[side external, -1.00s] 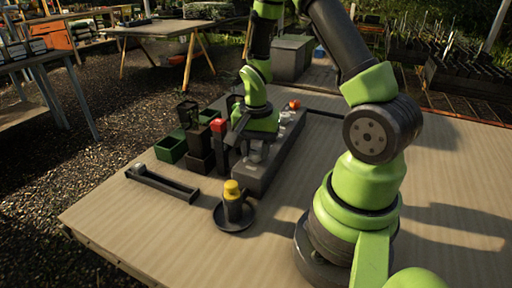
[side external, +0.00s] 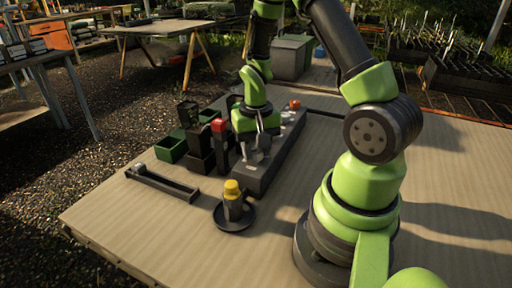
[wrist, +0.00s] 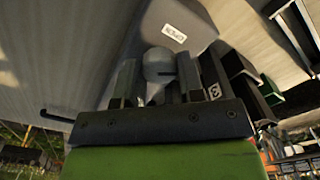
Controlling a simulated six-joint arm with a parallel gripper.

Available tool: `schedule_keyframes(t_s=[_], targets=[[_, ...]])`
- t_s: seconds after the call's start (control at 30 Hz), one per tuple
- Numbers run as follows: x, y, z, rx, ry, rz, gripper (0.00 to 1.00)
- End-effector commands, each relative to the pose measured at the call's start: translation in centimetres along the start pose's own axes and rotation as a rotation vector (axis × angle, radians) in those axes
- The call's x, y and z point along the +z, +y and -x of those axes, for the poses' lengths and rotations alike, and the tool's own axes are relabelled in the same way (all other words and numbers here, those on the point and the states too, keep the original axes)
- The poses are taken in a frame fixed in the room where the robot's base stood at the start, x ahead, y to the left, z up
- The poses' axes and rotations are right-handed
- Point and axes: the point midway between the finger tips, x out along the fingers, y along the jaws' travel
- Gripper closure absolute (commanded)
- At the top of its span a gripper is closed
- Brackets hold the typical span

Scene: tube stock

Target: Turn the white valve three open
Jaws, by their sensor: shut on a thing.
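The long dark grey valve block (side external: 262,176) lies on the table with a row of pale valves along its top. My gripper (side external: 256,143) is low over the near part of this block. In the wrist view, my gripper (wrist: 158,80) has its two fingers on either side of a pale, white-grey valve knob (wrist: 158,62), shut on it.
An orange knob (side external: 295,104) is at the block's far end. A red-topped post (side external: 219,140), dark and green bins (side external: 171,149) stand to the left. A yellow-topped object (side external: 232,200) stands on a dark dish in front.

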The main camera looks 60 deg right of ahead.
Motion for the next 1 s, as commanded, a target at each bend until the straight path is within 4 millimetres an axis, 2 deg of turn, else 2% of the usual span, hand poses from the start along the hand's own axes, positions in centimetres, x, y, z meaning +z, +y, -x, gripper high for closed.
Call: schedule_keyframes(t_s=[0.7, 1.0], targets=[[-0.01, -0.05, 0.09, 0.000, 0.001, 0.672, 0.88], [0.00, -0.06, 0.09, 0.000, 0.002, 0.892, 0.88]])
